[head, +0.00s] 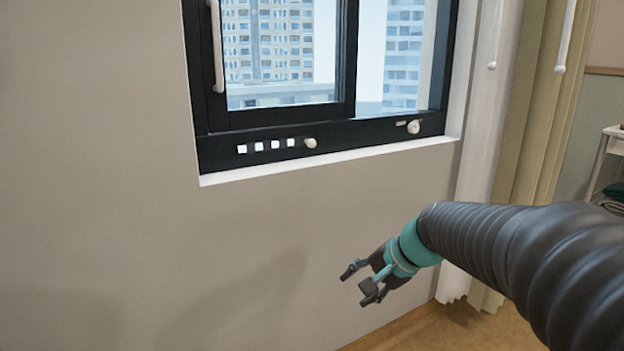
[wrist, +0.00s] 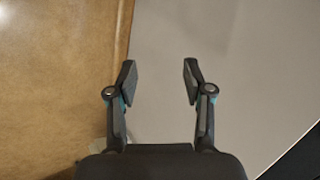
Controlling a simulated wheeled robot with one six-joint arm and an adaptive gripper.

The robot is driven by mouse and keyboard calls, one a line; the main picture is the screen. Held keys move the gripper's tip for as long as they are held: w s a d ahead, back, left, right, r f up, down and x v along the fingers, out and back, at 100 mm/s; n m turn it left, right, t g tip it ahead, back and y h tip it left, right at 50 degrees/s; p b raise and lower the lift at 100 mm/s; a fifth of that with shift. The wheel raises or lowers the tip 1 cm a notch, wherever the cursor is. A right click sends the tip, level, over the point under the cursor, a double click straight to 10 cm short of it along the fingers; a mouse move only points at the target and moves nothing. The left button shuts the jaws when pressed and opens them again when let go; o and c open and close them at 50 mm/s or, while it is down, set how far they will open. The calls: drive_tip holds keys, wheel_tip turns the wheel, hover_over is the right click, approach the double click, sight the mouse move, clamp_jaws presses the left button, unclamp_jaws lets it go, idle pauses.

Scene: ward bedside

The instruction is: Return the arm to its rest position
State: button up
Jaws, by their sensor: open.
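My gripper (head: 360,280) is at the end of my dark ribbed arm, which reaches in from the right edge of the head view. It is in front of the bare wall, below and right of the window. In the wrist view my gripper (wrist: 158,75) shows two dark fingers spread apart with nothing between them. It is open and empty and appears to touch nothing.
The dark-framed window (head: 330,120) has a white sill and small knobs. Curtains (head: 535,130) hang to its right. A shelf unit (head: 606,165) stands at the far right edge. The brown floor (head: 440,330) looks clear. The wall (head: 100,200) is bare on the left.

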drive_tip(key=s+d+n+h, duration=0.2)
drive_tip(key=s+d+n, duration=0.1)
drive_tip(key=s, duration=0.8)
drive_tip(key=s+d+n+h+p, duration=0.1)
drive_tip(key=s+d+n+h, duration=0.2)
drive_tip(key=s, duration=0.8)
drive_tip(key=shift+f+n+t+h, duration=0.3)
drive_tip(key=shift+f+n+t, duration=0.1)
drive_tip(key=shift+n, duration=0.6)
drive_tip(key=shift+d, duration=0.1)
